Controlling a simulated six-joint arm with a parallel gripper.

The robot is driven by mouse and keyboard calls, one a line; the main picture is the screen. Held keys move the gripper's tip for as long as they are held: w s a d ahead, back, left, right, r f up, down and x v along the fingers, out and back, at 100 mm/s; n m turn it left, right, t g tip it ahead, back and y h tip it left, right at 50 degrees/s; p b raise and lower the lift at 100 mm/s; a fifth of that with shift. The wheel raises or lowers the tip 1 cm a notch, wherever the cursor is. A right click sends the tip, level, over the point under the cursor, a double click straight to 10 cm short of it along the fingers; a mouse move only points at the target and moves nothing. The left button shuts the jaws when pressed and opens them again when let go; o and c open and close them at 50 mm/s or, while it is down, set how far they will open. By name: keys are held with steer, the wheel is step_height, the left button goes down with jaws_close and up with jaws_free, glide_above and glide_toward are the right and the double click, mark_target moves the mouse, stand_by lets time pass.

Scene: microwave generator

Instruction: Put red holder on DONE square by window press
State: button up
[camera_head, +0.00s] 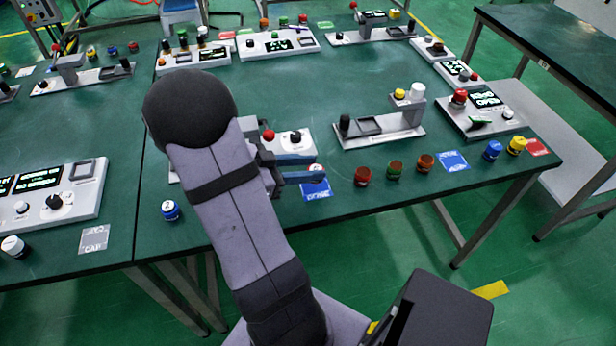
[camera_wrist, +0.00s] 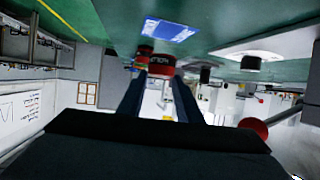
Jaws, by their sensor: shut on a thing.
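My gripper (camera_head: 305,178) is low over the front edge of the middle table. It is shut on the red holder (camera_wrist: 162,66), which sits between the fingertips in the wrist view. In the head view a small red-and-white part of the holder (camera_head: 316,168) shows above the fingers. A blue square with white lettering (camera_head: 317,189) lies under and just in front of the fingers. Another blue square (camera_head: 453,161) lies further right. The lettering is too small to read surely. A grey press (camera_head: 380,128) with a tall post stands behind the row of cups.
Red (camera_head: 362,176), green (camera_head: 394,170) and brown-orange (camera_head: 425,163) cups stand right of my gripper. Blue (camera_head: 492,150) and yellow (camera_head: 516,145) pieces are near a red square (camera_head: 537,147). The table's middle is clear.

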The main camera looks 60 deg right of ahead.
steer(key=shift+f, duration=1.75)
steer(key=shift+f, duration=0.2)
steer(key=o, duration=1.2)
steer(key=shift+r, duration=0.25)
steer(key=v, duration=1.2)
steer(key=shift+f, duration=0.1)
